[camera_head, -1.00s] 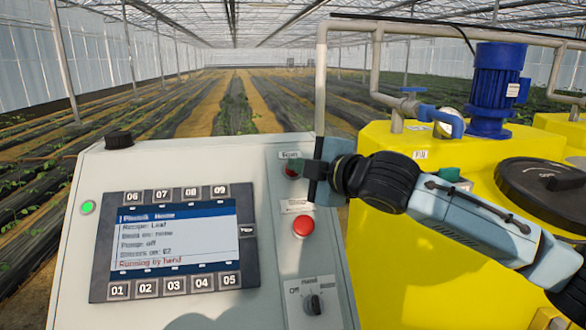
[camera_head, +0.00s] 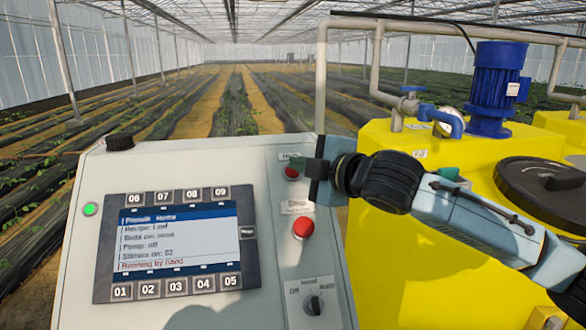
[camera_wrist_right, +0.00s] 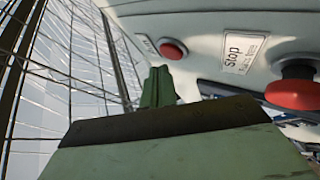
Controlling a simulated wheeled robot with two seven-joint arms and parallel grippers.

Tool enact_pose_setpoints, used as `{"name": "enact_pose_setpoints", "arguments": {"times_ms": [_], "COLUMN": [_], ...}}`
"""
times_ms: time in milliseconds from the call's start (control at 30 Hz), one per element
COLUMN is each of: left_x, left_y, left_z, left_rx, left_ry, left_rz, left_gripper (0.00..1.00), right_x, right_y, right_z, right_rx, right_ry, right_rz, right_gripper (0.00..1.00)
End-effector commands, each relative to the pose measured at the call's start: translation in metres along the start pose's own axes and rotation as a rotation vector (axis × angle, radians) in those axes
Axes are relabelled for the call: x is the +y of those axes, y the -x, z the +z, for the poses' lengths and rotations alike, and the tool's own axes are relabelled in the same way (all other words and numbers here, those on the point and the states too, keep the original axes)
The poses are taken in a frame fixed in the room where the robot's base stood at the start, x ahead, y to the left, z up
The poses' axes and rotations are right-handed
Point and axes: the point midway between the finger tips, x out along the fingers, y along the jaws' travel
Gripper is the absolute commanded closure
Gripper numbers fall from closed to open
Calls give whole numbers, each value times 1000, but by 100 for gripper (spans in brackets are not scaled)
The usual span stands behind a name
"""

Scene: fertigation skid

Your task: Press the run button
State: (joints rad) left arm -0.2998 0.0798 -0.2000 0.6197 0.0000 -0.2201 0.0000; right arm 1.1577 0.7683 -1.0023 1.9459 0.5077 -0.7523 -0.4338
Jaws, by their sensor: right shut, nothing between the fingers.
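The control panel (camera_head: 180,165) faces me with a small red button (camera_head: 291,173) at its upper right, under a label too blurred to read. In the right wrist view that button (camera_wrist_right: 173,49) is just beyond my fingertips. My right gripper (camera_head: 303,164) is shut and empty, its dark green fingertips partly over the label and button in the head view. I cannot tell whether they touch it. Below is a larger red mushroom button (camera_head: 303,228) labelled Stop, also in the wrist view (camera_wrist_right: 295,90). My left gripper is not in view.
A lit screen (camera_head: 178,240) with numbered keys reads "Running by hand" and "Pump: off". A green lamp (camera_head: 90,209) glows at its left. A rotary switch (camera_head: 314,304) sits below the Stop button. A yellow tank (camera_head: 400,270) and grey pipes stand at the right.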

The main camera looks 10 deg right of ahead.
Motion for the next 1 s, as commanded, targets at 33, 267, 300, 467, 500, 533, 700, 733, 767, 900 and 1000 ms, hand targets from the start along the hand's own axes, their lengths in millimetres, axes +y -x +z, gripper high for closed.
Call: {"name": "enact_pose_setpoints", "arguments": {"times_ms": [33,267,300,467,500,533,700,733,767,900,1000], "left_x": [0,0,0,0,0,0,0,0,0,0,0], "left_y": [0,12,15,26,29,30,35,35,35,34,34], "left_z": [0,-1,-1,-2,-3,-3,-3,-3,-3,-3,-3], "left_rx": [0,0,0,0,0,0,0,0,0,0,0], "left_ry": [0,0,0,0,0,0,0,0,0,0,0], "left_rz": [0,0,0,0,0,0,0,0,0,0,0], "left_gripper": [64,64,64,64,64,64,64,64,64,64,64], "right_x": [0,10,12,20,22,23,26,26,26,25,25], "right_y": [0,10,13,24,27,29,35,35,35,35,35], "right_z": [0,-8,-10,-19,-20,-22,-25,-25,-25,-25,-25], "right_rx": [0,1,1,2,2,1,0,0,0,0,0], "right_ry": [0,1,1,0,0,0,0,1,1,0,0], "right_rz": [0,0,0,0,0,-1,0,0,0,0,0], "right_gripper": [100,100,100,100,100,100,100,100,100,100,100]}}
